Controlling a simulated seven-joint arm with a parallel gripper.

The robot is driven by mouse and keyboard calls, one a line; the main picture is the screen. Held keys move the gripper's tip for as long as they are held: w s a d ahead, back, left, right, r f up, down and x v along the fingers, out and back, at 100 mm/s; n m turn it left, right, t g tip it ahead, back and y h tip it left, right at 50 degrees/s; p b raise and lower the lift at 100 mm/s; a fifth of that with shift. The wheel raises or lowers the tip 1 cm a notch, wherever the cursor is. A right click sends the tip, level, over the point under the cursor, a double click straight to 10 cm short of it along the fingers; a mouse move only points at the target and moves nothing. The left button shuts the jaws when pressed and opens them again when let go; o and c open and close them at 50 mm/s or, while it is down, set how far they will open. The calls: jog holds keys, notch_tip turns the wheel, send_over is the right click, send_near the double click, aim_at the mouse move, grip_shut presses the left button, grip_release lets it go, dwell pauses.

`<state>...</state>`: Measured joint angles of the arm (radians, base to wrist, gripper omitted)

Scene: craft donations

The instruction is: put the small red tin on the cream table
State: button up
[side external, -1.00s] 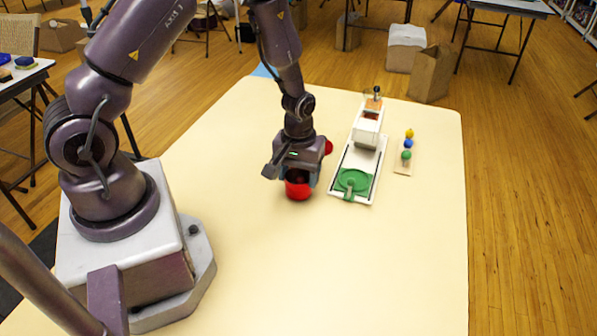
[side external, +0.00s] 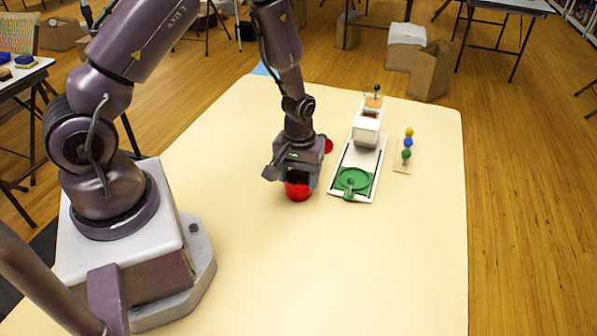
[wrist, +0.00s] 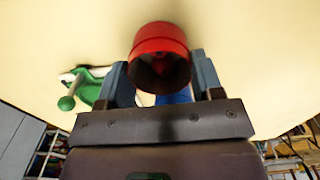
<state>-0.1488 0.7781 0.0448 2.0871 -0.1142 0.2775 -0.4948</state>
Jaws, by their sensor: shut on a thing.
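The small red tin (side external: 298,191) is between the fingers of my gripper (side external: 300,178), low over the cream table (side external: 290,270). I cannot tell whether its base touches the table. In the wrist view the tin (wrist: 160,38) shows its open, dark end toward the camera. The blue-grey fingers of my gripper (wrist: 160,75) stand on either side of it, shut on it.
A white stand with a green round plate (side external: 352,180) is right of my gripper. Beyond it, a small board holds coloured balls (side external: 407,142). Another red thing (side external: 328,146) is partly hidden behind my gripper. The table's front is clear.

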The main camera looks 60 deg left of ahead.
jog(key=shift+f, duration=0.25)
jog(key=o, duration=0.9)
jog(key=shift+c, duration=0.2)
jog(key=shift+r, duration=0.15)
notch_tip(320, 180, up, 7)
jog(key=shift+r, duration=0.15)
dwell(0.4)
